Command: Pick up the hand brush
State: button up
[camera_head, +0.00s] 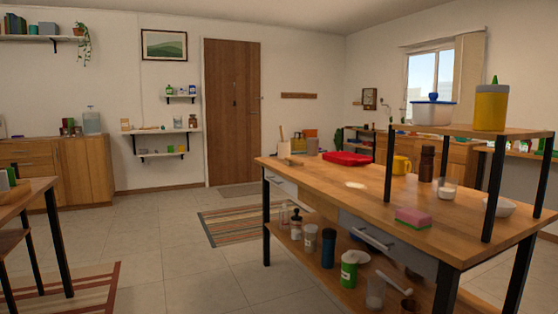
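I cannot make out a hand brush for certain. A small tan wooden item (291,162) lies at the far left end of the wooden worktable (330,177), and it is too small to tell whether it is a brush. Beside it stands a light container (284,149) with a thin upright handle in it. A pink and green sponge-like block (413,218) lies near the front edge of the worktable. My gripper is not in view.
The worktable carries a red tray (348,158), a yellow mug (401,165) and a raised shelf (470,131). Several jars stand on its lower shelf (305,262). Another table (25,190) is at the left. Tiled floor (180,255) lies open between them.

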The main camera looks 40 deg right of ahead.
aim_at(291, 162)
jog(key=i, duration=3)
jog(key=z, duration=2.75)
jog(key=i, duration=0.35)
jog(key=u, duration=0.05)
